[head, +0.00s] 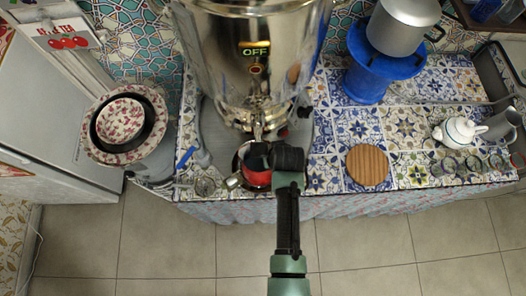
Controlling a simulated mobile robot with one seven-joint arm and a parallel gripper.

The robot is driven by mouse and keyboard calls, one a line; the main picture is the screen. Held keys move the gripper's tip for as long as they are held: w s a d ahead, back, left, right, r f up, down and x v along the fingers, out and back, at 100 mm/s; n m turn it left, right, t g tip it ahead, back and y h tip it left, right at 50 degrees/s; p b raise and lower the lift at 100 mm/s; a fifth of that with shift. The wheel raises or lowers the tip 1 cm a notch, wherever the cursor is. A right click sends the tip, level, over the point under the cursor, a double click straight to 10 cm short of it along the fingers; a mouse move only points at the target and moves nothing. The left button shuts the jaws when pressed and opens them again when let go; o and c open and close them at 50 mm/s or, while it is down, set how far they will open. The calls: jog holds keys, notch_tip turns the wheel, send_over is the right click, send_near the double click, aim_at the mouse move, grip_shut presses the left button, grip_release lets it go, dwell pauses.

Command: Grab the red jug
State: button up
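The red jug (257,180) stands under the samovar's tap at the front edge of the tiled counter. Part of it is hidden by my arm and gripper. A metallic part, maybe its handle, sticks out to its left. The large shiny samovar (215,60) stands behind it, with a lit "OFF" sign and a tap at its front. My gripper (258,158) is over the jug, at its upper rim in the picture. Its fingers are dark and small, so I cannot tell whether they are open or touch the jug.
A round wooden board (367,165) lies to the right. A white teapot (459,131) and several small glasses stand farther right. A blue stand (368,80) bears a grey pot (404,25). At left, patterned bowls (100,150) are stacked. A small glass (205,187) stands left of the jug.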

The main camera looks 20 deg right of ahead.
grip_shut()
dwell(1.2)
jog(key=shift+w+r, duration=0.1)
